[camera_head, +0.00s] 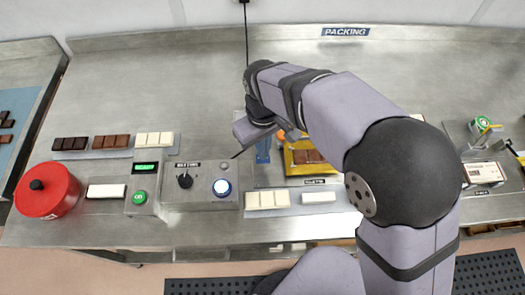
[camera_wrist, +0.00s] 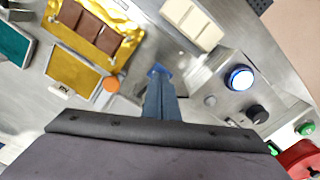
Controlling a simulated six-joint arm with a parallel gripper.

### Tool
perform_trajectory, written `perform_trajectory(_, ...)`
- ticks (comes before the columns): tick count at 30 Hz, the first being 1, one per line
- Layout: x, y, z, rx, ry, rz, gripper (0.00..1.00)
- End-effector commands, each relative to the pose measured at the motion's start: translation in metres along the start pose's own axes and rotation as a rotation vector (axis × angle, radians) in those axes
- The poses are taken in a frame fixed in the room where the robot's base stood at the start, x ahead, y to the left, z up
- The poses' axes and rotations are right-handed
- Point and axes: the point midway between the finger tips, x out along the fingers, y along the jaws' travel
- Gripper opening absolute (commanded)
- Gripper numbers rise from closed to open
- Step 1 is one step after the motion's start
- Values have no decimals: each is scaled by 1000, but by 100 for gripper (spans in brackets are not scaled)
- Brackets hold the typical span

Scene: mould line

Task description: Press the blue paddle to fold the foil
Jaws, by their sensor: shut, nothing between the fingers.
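My gripper (camera_wrist: 160,82) is shut with nothing between its fingers. In the head view its body hangs above the bench just left of the gold foil (camera_head: 291,168). An orange disc (camera_wrist: 112,84) sits beside the foil.
A control box with a blue button (camera_head: 221,187) and black knob (camera_head: 185,180) stands left of the gripper. White bars (camera_head: 267,200) lie in front. A red pot (camera_head: 47,190) stands at far left. My arm covers the bench's right middle; the back left is clear.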

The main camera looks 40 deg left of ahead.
Motion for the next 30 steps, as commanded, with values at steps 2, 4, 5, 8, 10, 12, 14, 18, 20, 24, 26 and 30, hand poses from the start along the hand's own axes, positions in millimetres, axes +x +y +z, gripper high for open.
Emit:
perform_trajectory(2,0,0,0,0,0,0,0)
perform_trajectory(4,0,0,0,0,0,0,0)
perform_trajectory(5,0,0,0,0,0,0,0)
perform_trajectory(8,0,0,0,0,0,0,0)
perform_trajectory(10,0,0,0,0,0,0,0)
perform_trajectory(12,0,0,0,0,0,0,0)
perform_trajectory(14,1,0,0,0,0,0,0)
perform_trajectory(18,5,0,0,0,0,0,0)
perform_trajectory(20,7,0,0,0,0,0,0)
perform_trajectory(24,12,0,0,0,0,0,0)
perform_trajectory(26,14,0,0,0,0,0,0)
perform_trajectory(30,19,0,0,0,1,0,0)
